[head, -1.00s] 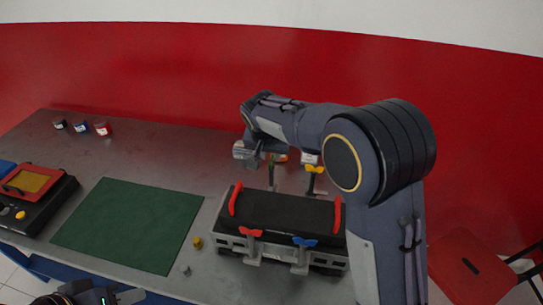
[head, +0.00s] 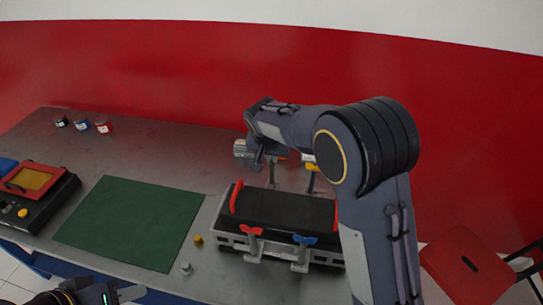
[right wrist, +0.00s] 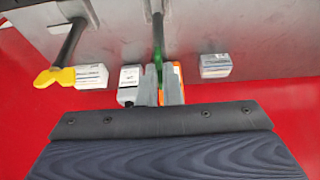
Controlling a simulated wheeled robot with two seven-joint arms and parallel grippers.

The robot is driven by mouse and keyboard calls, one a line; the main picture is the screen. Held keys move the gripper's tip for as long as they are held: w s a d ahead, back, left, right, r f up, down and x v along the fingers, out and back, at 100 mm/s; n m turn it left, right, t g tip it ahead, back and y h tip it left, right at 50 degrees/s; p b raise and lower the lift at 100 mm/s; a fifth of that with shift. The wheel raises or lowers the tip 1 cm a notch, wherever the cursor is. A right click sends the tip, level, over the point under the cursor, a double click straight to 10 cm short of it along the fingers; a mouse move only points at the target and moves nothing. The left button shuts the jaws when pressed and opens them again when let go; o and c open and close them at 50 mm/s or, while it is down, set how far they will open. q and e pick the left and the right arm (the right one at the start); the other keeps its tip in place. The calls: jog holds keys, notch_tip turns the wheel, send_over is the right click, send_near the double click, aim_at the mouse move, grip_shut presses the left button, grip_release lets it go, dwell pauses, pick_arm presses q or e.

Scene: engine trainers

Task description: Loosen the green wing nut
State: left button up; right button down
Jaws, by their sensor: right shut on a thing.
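The green wing nut (right wrist: 158,72) sits at the end of its dark bolt in the right wrist view. My right gripper (right wrist: 160,88) is shut on it, with a finger on either side. In the head view my right gripper (head: 256,164) is behind the black-topped engine trainer (head: 285,210) and hides the green nut. A yellow wing nut (head: 312,168) stands beside it and also shows in the right wrist view (right wrist: 55,77). My left gripper (head: 130,293) is partly in view at the bottom left, away from the trainer; its opening is unclear.
A red wing nut (head: 251,231) and a blue wing nut (head: 304,239) are on the trainer's near side. A green mat (head: 130,222) lies left of it, with two small parts between. Small jars (head: 81,126) stand far left. A red chair (head: 465,265) stands right.

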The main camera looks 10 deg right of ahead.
jog(key=n+b, duration=0.1)
jog(key=n, duration=0.1)
jog(key=n+y+b, duration=0.1)
jog(key=shift+d+f+n+t, duration=0.1)
jog(key=shift+d+n+t, duration=0.05)
jog(key=shift+n+t, duration=0.2)
jog(key=n+y, duration=0.1)
jog(key=n, duration=0.2)
jog(key=shift+d+n+y, duration=0.1)
jog(key=shift+n+y, duration=0.25)
jog(key=shift+y, duration=0.05)
jog(key=n, duration=0.2)
jog(key=n+g+y, duration=0.1)
jog(key=n, duration=0.1)
jog(key=shift+d+n+y, duration=0.1)
jog(key=shift+n+y, duration=0.2)
jog(key=n+g, duration=0.1)
jog(key=n, duration=0.2)
jog(key=n+g+y+p, duration=0.1)
jog(key=n, duration=0.2)
jog(key=shift+w, duration=0.15)
jog(key=c, duration=1.6)
grip_release()
